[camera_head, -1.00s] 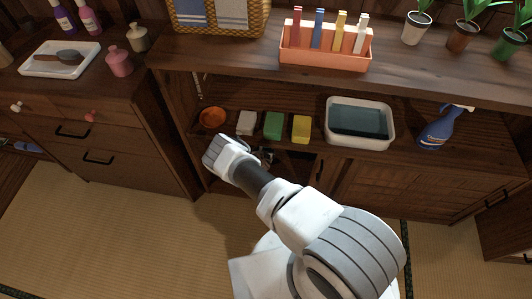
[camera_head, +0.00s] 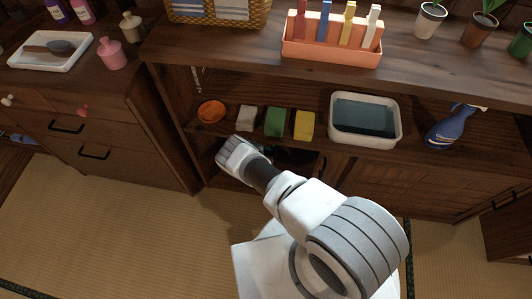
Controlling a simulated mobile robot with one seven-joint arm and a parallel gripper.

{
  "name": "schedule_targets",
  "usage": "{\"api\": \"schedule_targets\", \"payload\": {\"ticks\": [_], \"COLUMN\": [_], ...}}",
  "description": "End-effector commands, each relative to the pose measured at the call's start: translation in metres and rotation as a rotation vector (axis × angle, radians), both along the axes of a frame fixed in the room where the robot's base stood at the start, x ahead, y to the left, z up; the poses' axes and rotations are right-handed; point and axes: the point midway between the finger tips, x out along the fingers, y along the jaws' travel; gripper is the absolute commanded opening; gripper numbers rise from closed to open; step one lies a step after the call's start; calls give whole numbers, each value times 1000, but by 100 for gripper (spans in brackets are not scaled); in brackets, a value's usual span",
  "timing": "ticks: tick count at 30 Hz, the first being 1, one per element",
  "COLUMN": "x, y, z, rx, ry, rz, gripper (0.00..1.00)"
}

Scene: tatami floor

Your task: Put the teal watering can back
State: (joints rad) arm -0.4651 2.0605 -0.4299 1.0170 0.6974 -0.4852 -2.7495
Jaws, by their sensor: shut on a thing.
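My arm reaches from the bottom right into the low opening under the cabinet's middle shelf. My gripper (camera_head: 264,151) is mostly hidden behind my own white wrist. A small dull teal-green patch, apparently part of the teal watering can (camera_head: 262,147), shows beside the wrist at the front of the opening. My gripper is shut on it. Its spout, handle and base are hidden, and I cannot tell whether it touches the compartment floor.
The shelf above holds an orange bowl (camera_head: 211,111), several sponge-like blocks (camera_head: 276,122), a white basin (camera_head: 364,141) and a blue spray bottle (camera_head: 450,130). A coral holder (camera_head: 330,53) and potted plants stand on top. A drawer cabinet (camera_head: 80,125) is at the left. The tatami floor (camera_head: 130,235) is clear.

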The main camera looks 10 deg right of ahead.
Motion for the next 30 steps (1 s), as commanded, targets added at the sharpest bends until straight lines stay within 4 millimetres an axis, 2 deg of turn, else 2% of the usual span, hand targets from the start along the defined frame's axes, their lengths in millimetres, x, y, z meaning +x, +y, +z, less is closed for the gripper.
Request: {"api": "schedule_targets", "payload": {"ticks": [4,5,7,19,30], "x": [-1,-1,-1,0,-47], "y": [0,0,0,1,17], "z": [-3,-3,-3,1,54], "rx": [3,3,1,-2,-2], "ry": [1,2,3,0,3], "rz": [-1,-1,1,4,4], "gripper": [14,89,100,100,100]}}
